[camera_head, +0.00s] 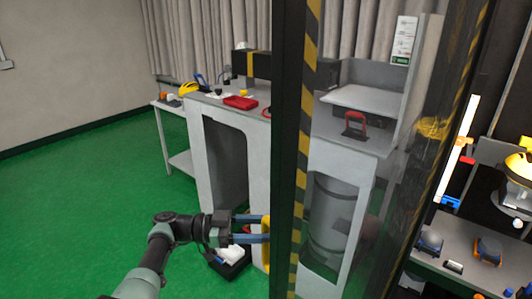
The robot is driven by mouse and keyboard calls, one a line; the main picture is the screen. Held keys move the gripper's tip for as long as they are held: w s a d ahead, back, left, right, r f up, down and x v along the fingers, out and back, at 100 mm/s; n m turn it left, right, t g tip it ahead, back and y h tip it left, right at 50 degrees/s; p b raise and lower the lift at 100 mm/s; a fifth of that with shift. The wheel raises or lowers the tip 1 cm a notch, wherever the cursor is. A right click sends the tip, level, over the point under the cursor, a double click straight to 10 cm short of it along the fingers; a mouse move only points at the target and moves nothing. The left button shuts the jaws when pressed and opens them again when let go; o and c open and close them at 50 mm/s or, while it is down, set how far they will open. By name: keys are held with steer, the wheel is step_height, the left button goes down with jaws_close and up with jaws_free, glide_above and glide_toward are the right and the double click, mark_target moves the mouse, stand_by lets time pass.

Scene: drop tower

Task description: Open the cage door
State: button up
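The cage door shows as a dark upright frame (288,130) with yellow-and-black hazard stripes, beside a see-through panel. A yellow handle (265,257) sticks out from the left side of the frame, low down. My gripper (262,229) comes in from the left at the handle's height. Its two blue fingers are spread apart, one above the other, with a clear gap between them. The fingertips overlap the handle's upper part in this view. I cannot tell whether they touch it. The frame hides part of the handle's far side.
A grey workbench (217,108) stands behind, with a red box (240,102) on top. A black bin (231,265) with white contents is on the floor beyond my gripper. At right is a shelf of parts (465,262). Green floor (80,200) is free at left.

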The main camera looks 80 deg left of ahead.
steer(key=s+b, duration=0.9)
steer(key=s, duration=0.4)
steer(key=shift+a, duration=0.45)
